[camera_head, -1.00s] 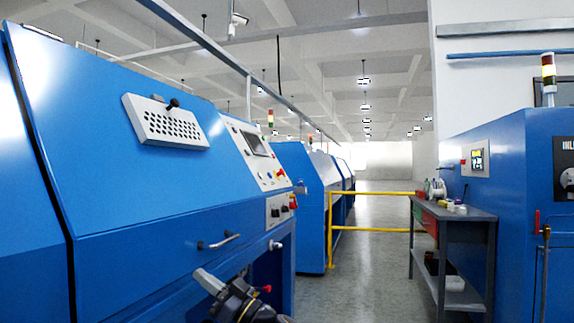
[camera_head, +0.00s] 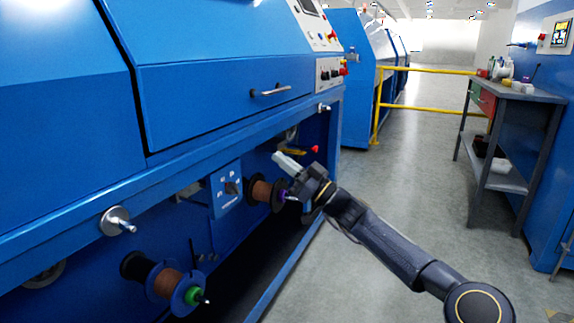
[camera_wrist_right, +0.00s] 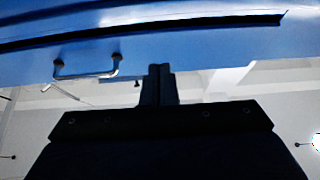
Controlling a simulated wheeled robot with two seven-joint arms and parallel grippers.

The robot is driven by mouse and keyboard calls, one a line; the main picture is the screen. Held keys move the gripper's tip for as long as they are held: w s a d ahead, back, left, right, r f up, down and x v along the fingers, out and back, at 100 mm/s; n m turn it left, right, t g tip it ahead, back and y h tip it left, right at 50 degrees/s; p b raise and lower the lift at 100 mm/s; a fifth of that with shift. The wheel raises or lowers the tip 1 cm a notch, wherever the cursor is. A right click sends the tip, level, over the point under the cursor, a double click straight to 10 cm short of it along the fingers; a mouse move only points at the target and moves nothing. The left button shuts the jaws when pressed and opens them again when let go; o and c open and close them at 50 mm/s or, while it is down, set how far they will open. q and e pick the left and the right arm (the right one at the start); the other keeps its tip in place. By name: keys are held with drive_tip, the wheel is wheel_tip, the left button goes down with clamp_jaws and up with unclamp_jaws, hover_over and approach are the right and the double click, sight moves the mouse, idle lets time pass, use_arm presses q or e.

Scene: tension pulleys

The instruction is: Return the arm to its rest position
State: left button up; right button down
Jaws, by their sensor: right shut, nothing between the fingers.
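My right arm comes in from the lower right in the head view. My left gripper is in neither view.
Another brown wire spool (camera_head: 168,283) with a green hub sits lower left on the machine. The grey aisle floor between is clear.

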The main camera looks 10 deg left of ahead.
drive_tip(key=s+d+r+n+g+h+p, duration=0.15)
drive_tip(key=s+g+h, duration=0.4)
drive_tip(key=s, duration=0.95)
drive_tip(key=s+d+f+m+t+h+p, duration=0.1)
drive_tip(key=s+d+f+m+t+h, duration=0.1)
drive_tip(key=s+d+f+m+h, duration=1)
drive_tip(key=s+d+f+m+t+h+p, duration=0.2)
drive_tip(key=s+d+f+m, duration=0.55)
drive_tip(key=s+d, duration=1.05)
wheel_tip(320, 180, up, 36)
drive_tip(key=n+p, duration=0.1)
drive_tip(key=p, duration=3.6)
drive_tip(key=shift+w+d+n, duration=0.15)
drive_tip(key=shift+w+n, duration=0.05)
drive_tip(key=shift+n, duration=0.2)
